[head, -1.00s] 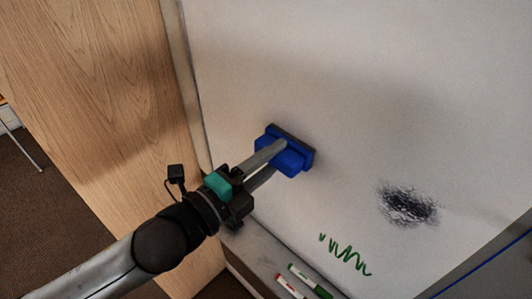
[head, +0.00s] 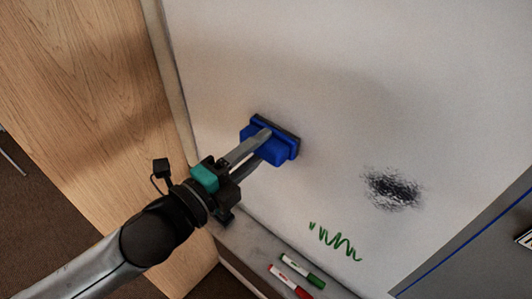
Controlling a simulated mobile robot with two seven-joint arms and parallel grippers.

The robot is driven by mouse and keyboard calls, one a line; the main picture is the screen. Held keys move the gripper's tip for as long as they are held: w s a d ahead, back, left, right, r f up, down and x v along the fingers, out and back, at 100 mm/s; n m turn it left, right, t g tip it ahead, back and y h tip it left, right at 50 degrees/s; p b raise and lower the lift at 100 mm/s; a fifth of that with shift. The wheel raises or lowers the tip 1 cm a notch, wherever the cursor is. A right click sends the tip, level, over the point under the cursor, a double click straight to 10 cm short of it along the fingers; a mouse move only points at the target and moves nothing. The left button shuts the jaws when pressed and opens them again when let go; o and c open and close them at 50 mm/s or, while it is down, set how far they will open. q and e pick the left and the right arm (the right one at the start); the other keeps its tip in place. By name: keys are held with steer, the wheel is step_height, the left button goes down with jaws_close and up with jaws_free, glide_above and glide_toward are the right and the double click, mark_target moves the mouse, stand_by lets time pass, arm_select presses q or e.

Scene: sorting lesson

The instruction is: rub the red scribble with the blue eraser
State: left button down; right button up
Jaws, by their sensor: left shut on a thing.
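The blue eraser (head: 268,147) is in my left gripper (head: 262,141), which is shut on it. The eraser's dark pad faces the whiteboard (head: 330,60) near its left side; I cannot tell for sure whether it touches. No red scribble shows; the eraser and gripper cover part of the board there. A green scribble (head: 335,241) is low on the board, right of and below the eraser. A dark black smudge (head: 392,188) is to the right of the eraser. My right gripper is not in view.
A ledge (head: 245,237) runs under the board. On it lie a green marker (head: 302,271) and a red marker (head: 288,281). A wooden panel (head: 80,90) stands left of the board. A grey surface with a blue line (head: 470,240) is at the right.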

arm_select(q)
steer(key=shift+w+a, duration=1.1)
steer(key=shift+a, duration=0.3)
steer(key=shift+w+a, duration=1.05)
steer(key=shift+a, duration=0.35)
steer(key=shift+w+a, duration=1.1)
steer(key=shift+a, duration=0.3)
steer(key=b+v, duration=0.1)
steer(key=v, duration=0.5)
steer(key=shift+b, duration=0.3)
steer(key=p+v, duration=0.1)
steer(key=v, duration=0.2)
